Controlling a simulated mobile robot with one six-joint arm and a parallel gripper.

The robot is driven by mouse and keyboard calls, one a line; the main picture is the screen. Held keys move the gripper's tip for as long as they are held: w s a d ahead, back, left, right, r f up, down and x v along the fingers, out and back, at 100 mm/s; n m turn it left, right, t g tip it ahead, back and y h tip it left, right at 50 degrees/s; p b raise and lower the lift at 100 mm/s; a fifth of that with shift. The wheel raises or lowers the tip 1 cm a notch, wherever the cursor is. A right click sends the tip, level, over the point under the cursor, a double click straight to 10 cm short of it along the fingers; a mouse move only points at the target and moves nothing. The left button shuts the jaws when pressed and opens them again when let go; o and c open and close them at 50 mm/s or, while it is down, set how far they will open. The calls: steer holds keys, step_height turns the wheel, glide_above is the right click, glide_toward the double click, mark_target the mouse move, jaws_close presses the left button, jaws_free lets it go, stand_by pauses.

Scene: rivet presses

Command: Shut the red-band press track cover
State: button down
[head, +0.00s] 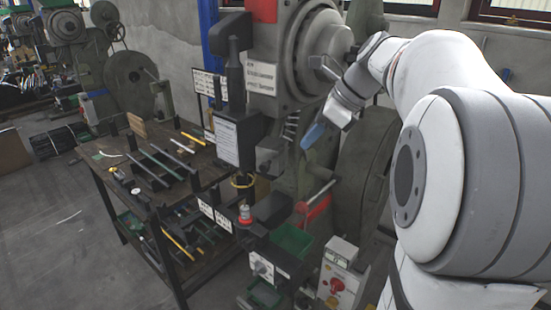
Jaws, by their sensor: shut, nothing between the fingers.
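The grey-green press (298,55) stands in the middle of the head view, with a red band (265,10) at its top. A dark upright part (235,75) rises at its left front above a box with a white label (227,140). I cannot tell for sure which part is the track cover or how far open it is. My gripper (312,136), with a blue tip, is shut and empty in front of the press, right of the labelled box. It appears apart from the dark upright part.
A workbench (95,165) with rods and tools stands at the left. A red-marked lever (318,207), a green tray (292,240) and a control box with a red knob (338,285) sit below my gripper. A large wheel (362,185) is behind.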

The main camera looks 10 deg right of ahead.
mark_target(269, 159)
steer(key=w+a+r+x, duration=0.1)
steer(key=x, duration=0.8)
steer(key=shift+a+p, duration=0.3)
steer(key=shift+a, duration=0.15)
